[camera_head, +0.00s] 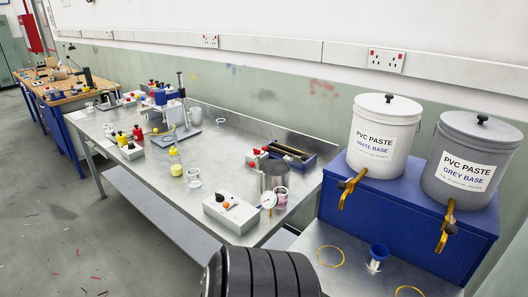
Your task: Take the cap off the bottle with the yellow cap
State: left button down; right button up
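A small clear bottle (176,168) with a yellow cap (173,151) and yellow contents stands upright on the steel bench (150,185), near its front edge. The cap sits on the bottle. Neither of my grippers shows in this view.
A clear cup (193,178) stands just right of the bottle. A white control box (231,212), a metal pot (274,176) and a stand (183,130) are also on the bench. White (382,137) and grey (467,162) paste tubs stand on a blue box (395,213) at right.

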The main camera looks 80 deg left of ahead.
aim_at(177, 170)
jog(key=u, duration=3.4)
jog(key=i+j, duration=0.1)
jog(key=j+z, duration=0.05)
